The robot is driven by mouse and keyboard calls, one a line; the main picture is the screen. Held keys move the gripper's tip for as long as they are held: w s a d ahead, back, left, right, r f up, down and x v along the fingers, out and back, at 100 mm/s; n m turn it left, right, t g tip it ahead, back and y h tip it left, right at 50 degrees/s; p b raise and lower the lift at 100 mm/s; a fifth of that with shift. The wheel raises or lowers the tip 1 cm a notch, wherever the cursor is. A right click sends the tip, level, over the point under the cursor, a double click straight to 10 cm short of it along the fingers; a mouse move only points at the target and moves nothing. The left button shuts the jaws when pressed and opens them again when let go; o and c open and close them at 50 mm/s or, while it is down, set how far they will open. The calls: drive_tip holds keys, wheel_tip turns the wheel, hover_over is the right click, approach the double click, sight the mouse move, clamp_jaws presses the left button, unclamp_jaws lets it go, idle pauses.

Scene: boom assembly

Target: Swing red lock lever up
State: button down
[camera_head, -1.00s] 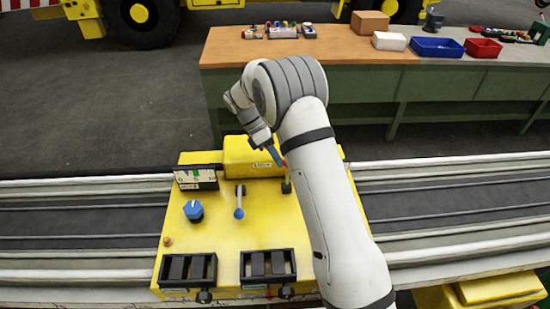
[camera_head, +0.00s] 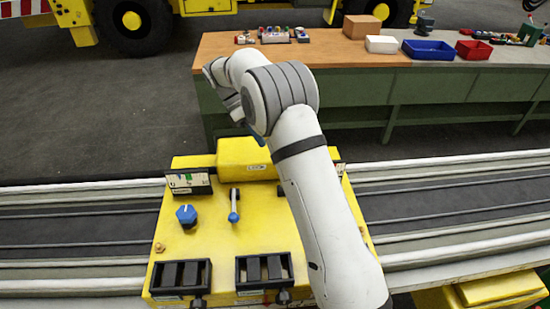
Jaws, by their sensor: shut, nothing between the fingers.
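The yellow control panel (camera_head: 215,235) lies below the arm, with a blue knob (camera_head: 187,215), a blue-tipped lever (camera_head: 234,205) and a small gauge (camera_head: 188,182). I cannot make out the red lock lever; my arm covers the right part of the panel, where only a bit of a dark fitting (camera_head: 281,190) shows. My gripper (camera_head: 257,139) is shut and empty, above the back of the yellow housing (camera_head: 243,152). Its fingers are mostly hidden behind my wrist, and I see no contact with the panel.
Two black slotted blocks (camera_head: 180,278) (camera_head: 263,270) sit at the panel's front. Grey rails (camera_head: 80,220) run left and right of it. Behind stands a workbench (camera_head: 350,62) with a cardboard box (camera_head: 362,26), a blue bin (camera_head: 432,50) and a red bin (camera_head: 473,50).

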drive_tip(key=s+d+r+m+t+y+b, duration=0.1)
drive_tip(key=s+d+m, duration=0.1)
drive_tip(key=m, duration=0.2)
drive_tip(key=s+d+r+m+t+y+b, duration=0.1)
drive_tip(key=s+d+m+y+b, duration=0.1)
drive_tip(key=m, duration=0.2)
drive_tip(key=s+d+r+m+t+y+b, duration=0.1)
drive_tip(key=s+d+m, duration=0.1)
drive_tip(key=m, duration=0.2)
drive_tip(key=shift+s+r+m, duration=0.1)
drive_tip(key=shift+r+m, duration=0.25)
drive_tip(key=shift+m, duration=0.05)
drive_tip(key=s+d+m+t+y+b, duration=0.25)
drive_tip(key=s+m, duration=0.25)
drive_tip(key=m, duration=0.4)
drive_tip(key=s+d+m+t+y+b, duration=0.1)
drive_tip(key=s+d+m+t+b, duration=0.1)
drive_tip(key=s+m+t, duration=0.5)
drive_tip(key=w+a+f+m+g+p, duration=0.1)
drive_tip(key=w+a+f+g+p, duration=0.1)
drive_tip(key=w+f, duration=0.5)
drive_tip(key=shift+w+a+f+m+g, duration=0.35)
drive_tip(key=shift+w+g, duration=0.2)
drive_tip(key=shift+w, duration=0.4)
drive_tip(key=shift+d, duration=0.1)
